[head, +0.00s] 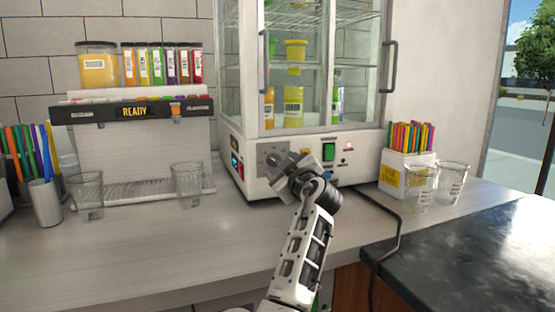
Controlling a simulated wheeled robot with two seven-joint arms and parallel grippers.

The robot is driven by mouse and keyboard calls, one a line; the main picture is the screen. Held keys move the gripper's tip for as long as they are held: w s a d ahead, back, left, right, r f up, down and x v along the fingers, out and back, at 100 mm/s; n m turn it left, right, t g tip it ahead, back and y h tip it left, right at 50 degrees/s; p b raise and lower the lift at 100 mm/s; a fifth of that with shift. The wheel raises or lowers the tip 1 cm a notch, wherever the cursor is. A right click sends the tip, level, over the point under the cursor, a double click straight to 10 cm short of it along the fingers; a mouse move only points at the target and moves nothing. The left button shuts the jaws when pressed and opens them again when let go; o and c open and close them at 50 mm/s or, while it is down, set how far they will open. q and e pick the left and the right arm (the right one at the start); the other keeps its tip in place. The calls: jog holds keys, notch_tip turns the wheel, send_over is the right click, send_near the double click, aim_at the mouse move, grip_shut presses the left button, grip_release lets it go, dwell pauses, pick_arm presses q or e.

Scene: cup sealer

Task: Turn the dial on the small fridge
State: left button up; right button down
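The small fridge (360,150) is a white cabinet with glass doors, standing on the counter. Its lower front panel carries a grey plate (268,149), a green switch (328,152) and a small red light (348,146). My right gripper (276,161) is in front of the grey plate, at or very close to it. I cannot make out the dial; the gripper and wrist cover part of the panel. The fingers blend with the grey plate, so their opening is unclear. My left gripper is not in view.
Right of the fridge are a straw box (404,178) and two clear cups (452,180). A black cable (399,225) runs over the counter's front edge. The counter's front left is clear.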

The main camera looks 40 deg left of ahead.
aim_at(276, 162)
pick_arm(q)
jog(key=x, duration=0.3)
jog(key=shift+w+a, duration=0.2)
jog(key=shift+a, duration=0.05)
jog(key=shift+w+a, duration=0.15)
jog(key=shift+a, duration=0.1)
pick_arm(e)
jog(key=shift+w+r, duration=0.2)
jog(key=shift+w, duration=0.15)
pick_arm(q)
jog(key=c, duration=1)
pick_arm(e)
jog(key=shift+s, duration=0.1)
jog(key=shift+r, duration=0.1)
